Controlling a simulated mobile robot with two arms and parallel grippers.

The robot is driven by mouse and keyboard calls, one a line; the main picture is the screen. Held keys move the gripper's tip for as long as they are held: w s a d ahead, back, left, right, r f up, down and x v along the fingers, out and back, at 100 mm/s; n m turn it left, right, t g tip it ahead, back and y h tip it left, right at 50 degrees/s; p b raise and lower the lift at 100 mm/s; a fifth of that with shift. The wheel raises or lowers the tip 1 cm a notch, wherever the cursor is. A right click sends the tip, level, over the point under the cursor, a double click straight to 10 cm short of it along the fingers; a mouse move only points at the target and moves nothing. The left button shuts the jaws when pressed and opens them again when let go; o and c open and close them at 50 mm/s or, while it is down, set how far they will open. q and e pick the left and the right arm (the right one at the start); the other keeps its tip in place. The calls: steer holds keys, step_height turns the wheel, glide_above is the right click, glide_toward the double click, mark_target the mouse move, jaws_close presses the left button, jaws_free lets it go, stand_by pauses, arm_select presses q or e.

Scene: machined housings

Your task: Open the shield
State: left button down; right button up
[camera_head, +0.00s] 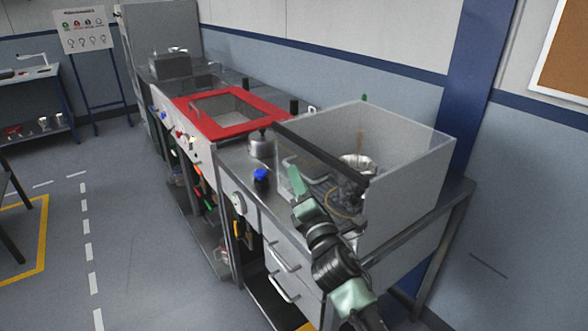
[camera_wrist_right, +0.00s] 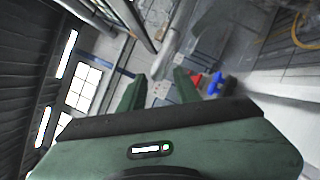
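The shield is a clear panel with a dark upper edge (camera_head: 322,154) on the front of a grey-walled enclosure on the bench. The panel appears down over the front. My right gripper (camera_head: 297,178) is green and close in front of the shield's left part; contact cannot be told. In the right wrist view, the two fingers of my right gripper (camera_wrist_right: 158,88) stand apart, with a grey bar-like part (camera_wrist_right: 166,56) beyond and between their tips. It does not look gripped. My left gripper is out of view.
The enclosure (camera_head: 410,190) stands on a metal bench with drawers (camera_head: 283,257). A blue-topped item (camera_head: 261,178) and a metal canister (camera_head: 260,143) stand left of it. A red-framed unit (camera_head: 222,112) is farther back. The floor at left is mostly clear.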

steer(key=shift+x, duration=1.75)
steer(key=shift+f, duration=0.15)
jaws_close()
